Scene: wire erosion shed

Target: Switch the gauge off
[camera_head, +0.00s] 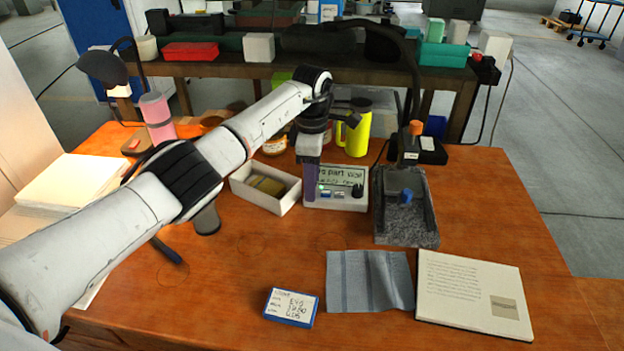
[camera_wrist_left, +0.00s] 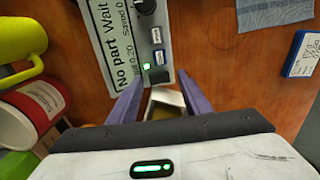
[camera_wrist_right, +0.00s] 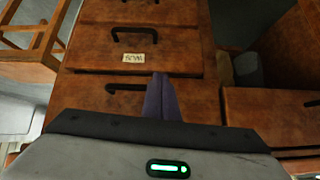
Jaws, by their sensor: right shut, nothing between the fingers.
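The gauge (camera_head: 347,204) is a pale box with a lit screen, standing near the middle of the table. In the left wrist view the gauge's screen (camera_wrist_left: 122,35) reads "No part Wait". My right gripper (camera_wrist_right: 161,97) is shut and empty, facing wooden drawers.
An open pale box (camera_head: 280,203) stands left of the gauge, and a granite stand (camera_head: 405,232) right of it. A yellow mug (camera_head: 355,135) is behind.

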